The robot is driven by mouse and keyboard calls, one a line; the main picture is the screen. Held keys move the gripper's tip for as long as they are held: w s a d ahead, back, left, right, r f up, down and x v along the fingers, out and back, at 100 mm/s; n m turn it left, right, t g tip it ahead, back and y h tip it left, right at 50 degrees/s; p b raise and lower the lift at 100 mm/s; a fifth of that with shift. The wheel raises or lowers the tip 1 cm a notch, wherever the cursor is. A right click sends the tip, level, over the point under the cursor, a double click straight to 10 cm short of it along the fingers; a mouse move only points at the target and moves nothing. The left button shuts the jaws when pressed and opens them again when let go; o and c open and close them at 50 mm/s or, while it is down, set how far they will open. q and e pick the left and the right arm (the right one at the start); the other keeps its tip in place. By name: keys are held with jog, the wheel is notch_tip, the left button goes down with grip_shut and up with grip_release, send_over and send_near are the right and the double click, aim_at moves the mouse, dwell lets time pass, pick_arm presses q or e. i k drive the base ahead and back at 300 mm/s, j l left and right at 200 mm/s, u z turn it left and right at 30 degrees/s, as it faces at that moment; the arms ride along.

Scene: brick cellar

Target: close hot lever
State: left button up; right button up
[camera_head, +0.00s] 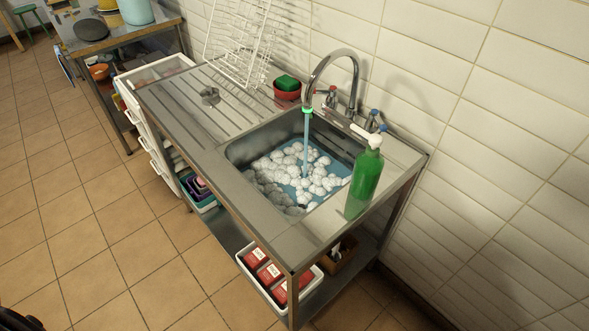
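The steel tap (352,68) stands behind the sink with its curved spout over the basin. A stream of blue water (306,145) runs down from the green-ringed outlet into foam and water. The red-marked hot lever (331,95) is left of the spout's base, partly close behind the spout. The blue-marked cold lever (373,120) is right of it. The exact turn of each lever is too small to tell. Neither gripper can be made out; only a dark shape, which I cannot identify, shows at the lower left corner.
A green soap bottle (365,178) with a white pump stands at the sink's right front. A red bowl with a green sponge (287,86) and a white dish rack (240,42) stand behind the drainboard. The tiled floor (100,220) in front is clear.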

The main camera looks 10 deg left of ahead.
aim_at(333, 91)
jog(key=i+l+u, duration=0.35)
jog(key=l, duration=0.2)
jog(key=i+l+u, duration=0.4)
jog(key=l, duration=0.2)
jog(key=l+u, duration=0.2)
jog(key=l, duration=0.15)
jog(key=i+l+u, duration=0.15)
jog(key=l, duration=0.2)
